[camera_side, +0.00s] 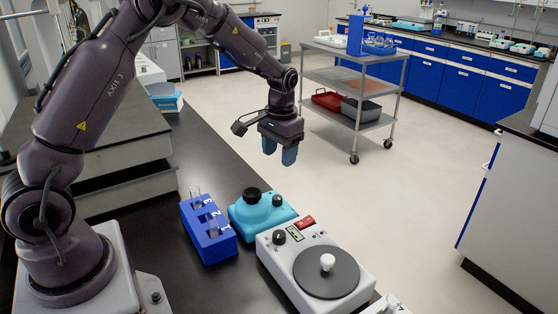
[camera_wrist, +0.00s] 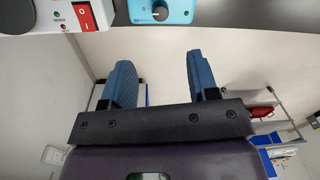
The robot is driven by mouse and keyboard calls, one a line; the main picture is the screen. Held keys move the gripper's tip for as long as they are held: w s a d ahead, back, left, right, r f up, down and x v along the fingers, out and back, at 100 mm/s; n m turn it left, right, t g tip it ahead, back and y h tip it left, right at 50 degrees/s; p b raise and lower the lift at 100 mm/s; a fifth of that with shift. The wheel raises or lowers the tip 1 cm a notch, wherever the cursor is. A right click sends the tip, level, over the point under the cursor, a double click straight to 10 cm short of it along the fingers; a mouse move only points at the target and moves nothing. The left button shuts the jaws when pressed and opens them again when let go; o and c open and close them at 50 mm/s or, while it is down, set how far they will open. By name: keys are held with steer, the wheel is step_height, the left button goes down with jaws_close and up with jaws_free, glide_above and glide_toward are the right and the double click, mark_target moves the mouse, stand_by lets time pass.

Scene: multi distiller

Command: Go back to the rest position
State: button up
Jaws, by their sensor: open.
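My gripper (camera_side: 281,157) hangs above and beyond the bench edge in the side view, with its blue fingers pointing down. It is empty. In the wrist view my gripper (camera_wrist: 160,80) shows its two blue fingers apart, with only floor visible between them. No object is held. The fingers are clear of the devices on the bench.
A blue tube rack (camera_side: 208,238) with glass tubes, a turquoise device (camera_side: 260,210) and a white device with a grey round plate (camera_side: 325,272) stand on the black bench (camera_side: 185,290). A metal cart (camera_side: 352,85) stands on the floor behind. The floor between is free.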

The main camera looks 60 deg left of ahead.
steer(key=s+d+r+m+t, duration=0.1)
steer(key=s+d+r+t, duration=0.2)
steer(key=s+d+r, duration=0.2)
steer(key=s+d+r+m+t, duration=0.1)
steer(key=s+d+r, duration=0.5)
steer(key=s+r, duration=0.6)
steer(key=s+t, duration=0.1)
steer(key=s, duration=0.6)
steer(key=shift+d+t+h, duration=0.2)
steer(key=shift+t+h, duration=0.1)
steer(key=shift+t, duration=0.1)
steer(key=shift+r, duration=0.1)
